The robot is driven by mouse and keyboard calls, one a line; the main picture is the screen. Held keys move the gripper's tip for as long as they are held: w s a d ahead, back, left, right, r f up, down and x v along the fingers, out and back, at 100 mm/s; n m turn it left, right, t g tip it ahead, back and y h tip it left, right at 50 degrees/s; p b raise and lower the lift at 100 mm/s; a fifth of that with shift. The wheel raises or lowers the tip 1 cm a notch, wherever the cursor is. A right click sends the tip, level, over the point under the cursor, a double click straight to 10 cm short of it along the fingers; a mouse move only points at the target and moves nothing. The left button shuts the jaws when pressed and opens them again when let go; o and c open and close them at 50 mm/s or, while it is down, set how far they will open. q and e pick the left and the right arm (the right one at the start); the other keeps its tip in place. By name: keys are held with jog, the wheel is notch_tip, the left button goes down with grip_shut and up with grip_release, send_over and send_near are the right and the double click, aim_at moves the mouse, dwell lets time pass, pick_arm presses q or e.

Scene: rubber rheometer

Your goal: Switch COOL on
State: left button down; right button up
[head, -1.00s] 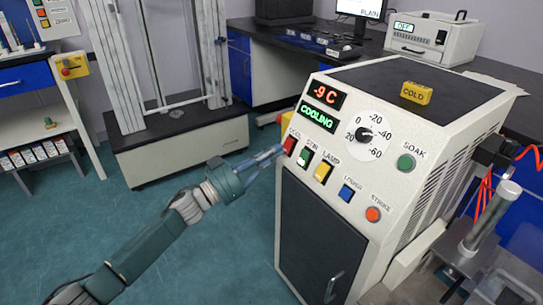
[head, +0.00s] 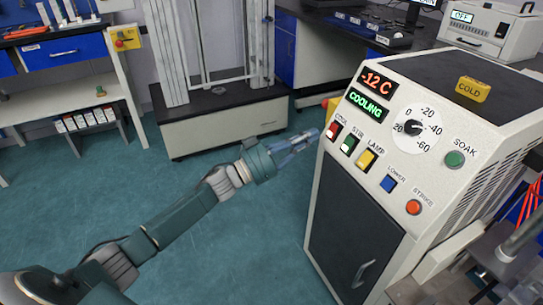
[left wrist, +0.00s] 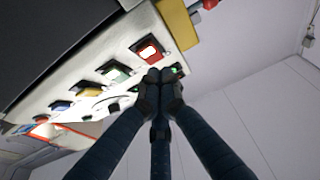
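The red COOL switch (head: 333,130) is the leftmost of a row on the slanted front panel of a white machine (head: 455,145). It also shows in the left wrist view (left wrist: 148,50), with a bright face. Above it the displays read -12 C (head: 376,83) and COOLING (head: 369,106) in green. My left gripper (head: 314,135) is left of the COOL switch, with a small gap showing. In the left wrist view its fingers meet at the tips (left wrist: 159,90), just below the switch, with nothing seen between them. My right gripper is not in view.
Green STIR (head: 348,145), yellow LAMP (head: 366,159) and blue LOWER (head: 388,183) switches, an orange STRIKE button (head: 413,207), a green SOAK button (head: 455,159) and a dial (head: 416,130) share the panel. A yellow COLD block (head: 472,90) sits on top. Open floor lies left.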

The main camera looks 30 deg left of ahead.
pick_arm(q)
jog(key=f+v, duration=0.1)
jog(key=v, duration=0.9)
jog(key=shift+f+p, duration=0.2)
jog(key=shift+p, duration=0.2)
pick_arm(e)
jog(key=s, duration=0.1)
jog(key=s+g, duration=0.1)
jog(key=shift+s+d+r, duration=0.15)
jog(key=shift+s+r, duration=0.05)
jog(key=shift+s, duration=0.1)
